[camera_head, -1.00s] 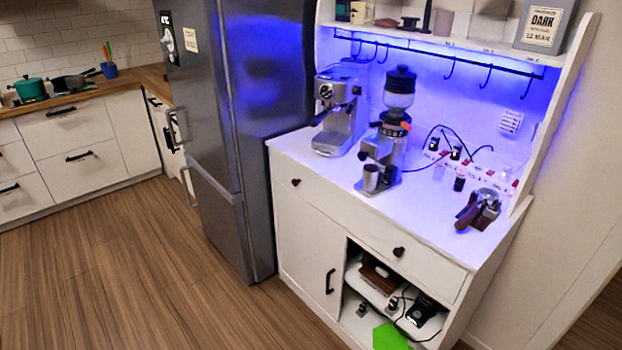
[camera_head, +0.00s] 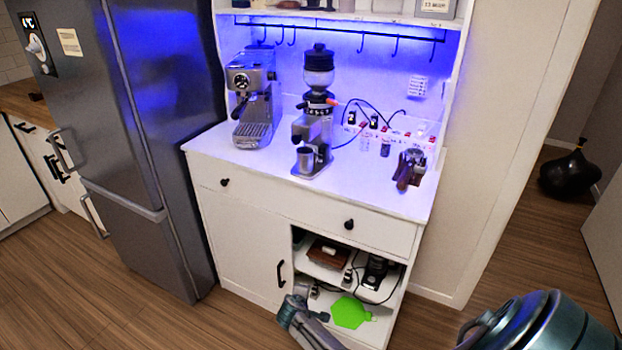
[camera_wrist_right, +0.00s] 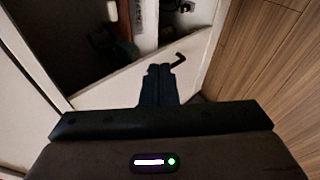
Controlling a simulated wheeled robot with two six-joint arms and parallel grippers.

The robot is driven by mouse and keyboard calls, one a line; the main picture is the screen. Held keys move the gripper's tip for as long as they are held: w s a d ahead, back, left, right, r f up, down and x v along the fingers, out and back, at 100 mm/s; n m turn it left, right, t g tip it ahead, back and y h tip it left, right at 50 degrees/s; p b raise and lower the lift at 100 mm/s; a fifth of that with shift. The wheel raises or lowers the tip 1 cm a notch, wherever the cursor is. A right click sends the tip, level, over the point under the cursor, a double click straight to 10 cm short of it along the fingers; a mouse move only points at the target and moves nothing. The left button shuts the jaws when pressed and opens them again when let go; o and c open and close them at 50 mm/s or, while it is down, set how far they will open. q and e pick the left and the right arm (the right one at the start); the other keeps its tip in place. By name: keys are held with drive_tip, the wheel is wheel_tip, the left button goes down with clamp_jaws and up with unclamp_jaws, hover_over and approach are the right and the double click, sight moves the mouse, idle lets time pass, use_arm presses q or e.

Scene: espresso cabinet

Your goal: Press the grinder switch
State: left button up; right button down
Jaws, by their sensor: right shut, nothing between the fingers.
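The coffee grinder (camera_head: 318,122) stands on the white cabinet top, with a dark-lidded hopper and a metal cup (camera_head: 305,158) at its front. An orange-red part shows on its upper right side; I cannot tell whether it is the switch. My right gripper (camera_wrist_right: 160,72) is shut and empty in the right wrist view, low in front of the cabinet's pale edge. It is well away from the grinder. Parts of my arm show at the bottom of the head view. My left gripper is not in view.
The espresso machine (camera_head: 255,100) stands left of the grinder. A portafilter (camera_head: 408,168) and small bottles are at the right, with black cables behind. The fridge (camera_head: 130,130) is at the left. The open lower shelf holds a green item (camera_head: 350,313).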

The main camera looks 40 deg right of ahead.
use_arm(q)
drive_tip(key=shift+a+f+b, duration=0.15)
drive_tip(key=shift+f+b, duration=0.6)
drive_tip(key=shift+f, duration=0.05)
use_arm(e)
drive_tip(key=w+d+r+m+h, duration=0.1)
drive_tip(key=w+d+r+h, duration=0.1)
drive_tip(key=r, duration=1)
drive_tip(key=w+d+r+h, duration=0.2)
drive_tip(key=w+r, duration=0.3)
drive_tip(key=r, duration=0.7)
drive_tip(key=w+d+r+m+h, duration=0.1)
drive_tip(key=w+r+h, duration=0.3)
drive_tip(key=r, duration=0.8)
drive_tip(key=shift+d+r+m, duration=0.3)
drive_tip(key=shift+d, duration=0.4)
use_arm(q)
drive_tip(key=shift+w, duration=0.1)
use_arm(e)
drive_tip(key=shift+w, duration=0.1)
